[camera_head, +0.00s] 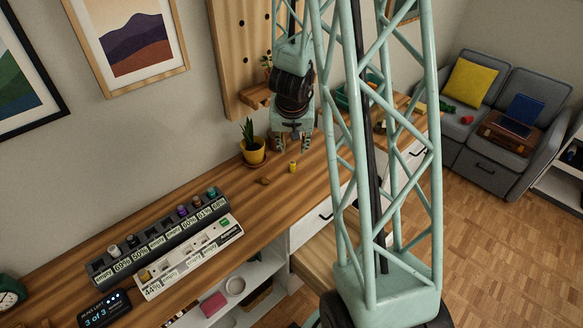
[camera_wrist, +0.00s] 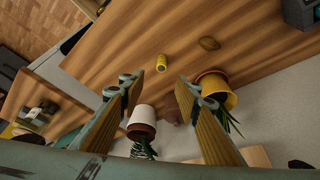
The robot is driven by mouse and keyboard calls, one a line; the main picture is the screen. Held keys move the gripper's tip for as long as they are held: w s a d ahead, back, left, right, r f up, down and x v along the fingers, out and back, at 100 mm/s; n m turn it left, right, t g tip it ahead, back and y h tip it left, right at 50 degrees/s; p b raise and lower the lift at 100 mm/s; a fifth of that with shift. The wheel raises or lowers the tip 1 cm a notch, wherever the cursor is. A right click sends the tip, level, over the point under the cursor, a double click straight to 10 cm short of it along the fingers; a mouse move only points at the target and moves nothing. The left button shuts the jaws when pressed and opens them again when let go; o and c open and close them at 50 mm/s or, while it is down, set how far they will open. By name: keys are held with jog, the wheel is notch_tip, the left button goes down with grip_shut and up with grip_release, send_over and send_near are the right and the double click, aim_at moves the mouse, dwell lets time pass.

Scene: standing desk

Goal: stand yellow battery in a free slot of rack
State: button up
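The yellow battery (camera_head: 292,167) stands upright on the wooden desk, right of the yellow plant pot. It also shows in the wrist view (camera_wrist: 162,63), beyond and between the fingertips, with clear space around it. My gripper (camera_head: 292,148) hangs above the desk just behind the battery; in the wrist view its two wooden-looking fingers (camera_wrist: 160,84) are spread wide with nothing between them. The rack has a dark row (camera_head: 160,243) and a white row (camera_head: 190,262) at the desk's left. Several batteries stand in the dark row. Labels read percentages or "empty". A yellowish item sits at the white row's left end.
A yellow potted plant (camera_head: 253,152) stands close to the gripper, and a white pot (camera_wrist: 141,124) shows in the wrist view. A brown stone-like object (camera_wrist: 209,43) lies near the battery. A display (camera_head: 104,311) reading "3 of 3" stands before the rack. Desk between battery and rack is mostly clear.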

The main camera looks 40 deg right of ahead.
jog(key=shift+f, duration=0.1)
jog(key=b, duration=0.4)
send_over(292, 163)
jog(key=s+a, duration=0.1)
jog(key=s, duration=0.1)
jog(key=shift+w+f, duration=0.2)
jog(key=shift+f, duration=3.65)
jog(key=shift+b+x, duration=1.45)
jog(key=shift+x, duration=1.15)
jog(key=shift+a, duration=0.15)
jog(key=c, duration=1)
